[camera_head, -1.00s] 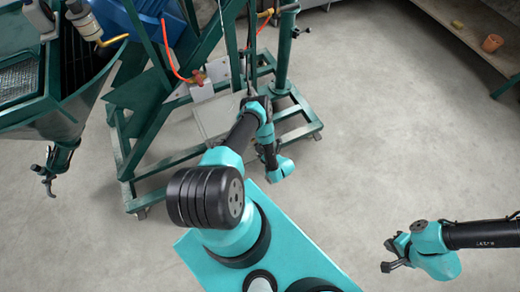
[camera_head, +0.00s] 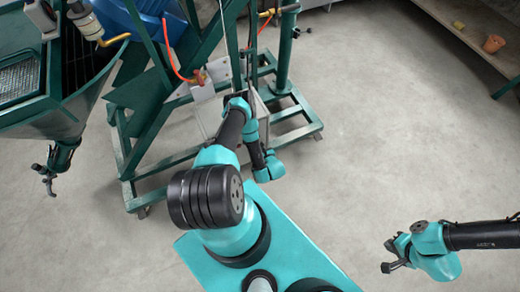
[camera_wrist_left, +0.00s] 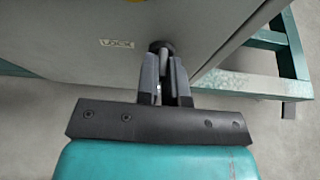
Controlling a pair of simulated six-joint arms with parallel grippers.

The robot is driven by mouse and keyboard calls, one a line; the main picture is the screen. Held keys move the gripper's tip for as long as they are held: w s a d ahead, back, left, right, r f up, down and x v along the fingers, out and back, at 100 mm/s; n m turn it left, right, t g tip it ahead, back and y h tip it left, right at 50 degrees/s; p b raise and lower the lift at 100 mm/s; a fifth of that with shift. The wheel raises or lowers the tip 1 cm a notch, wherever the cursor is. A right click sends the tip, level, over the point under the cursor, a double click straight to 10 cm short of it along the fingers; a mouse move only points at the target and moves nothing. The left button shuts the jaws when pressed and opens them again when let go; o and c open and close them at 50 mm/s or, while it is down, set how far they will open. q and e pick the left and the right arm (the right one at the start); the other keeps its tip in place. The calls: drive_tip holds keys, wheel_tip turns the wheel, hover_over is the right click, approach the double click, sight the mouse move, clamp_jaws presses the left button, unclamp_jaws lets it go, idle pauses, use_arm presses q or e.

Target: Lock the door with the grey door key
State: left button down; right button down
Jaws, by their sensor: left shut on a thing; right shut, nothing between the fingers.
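The grey door (camera_wrist_left: 88,68) of a cabinet fills most of the left wrist view and carries a small label (camera_wrist_left: 117,43). My left gripper (camera_wrist_left: 164,62) is shut on the grey key (camera_wrist_left: 165,60), close in front of the door. A dark round part, perhaps the lock, shows at the fingertips; I cannot tell how deep the key sits. In the head view the cabinet (camera_head: 208,112) stands behind my left arm, which hides the left fingertips and the key. My right gripper (camera_head: 386,257) is shut and empty, over the floor at lower right.
A green frame (camera_head: 300,112) stands around the cabinet, with a red hose (camera_head: 172,58) above it. A machine with a grated hopper (camera_head: 22,78) is at the left. A shelf with an orange pot (camera_head: 493,43) is at upper right. The floor between is clear.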

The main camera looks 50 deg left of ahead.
use_arm(q)
drive_tip(key=shift+a+n, duration=0.15)
drive_tip(key=shift+n, duration=0.25)
drive_tip(key=c, duration=1.2)
unclamp_jaws()
drive_tip(key=shift+c, duration=0.2)
drive_tip(key=v, duration=1.7)
drive_tip(key=shift+s, duration=0.3)
drive_tip(key=shift+r, duration=0.15)
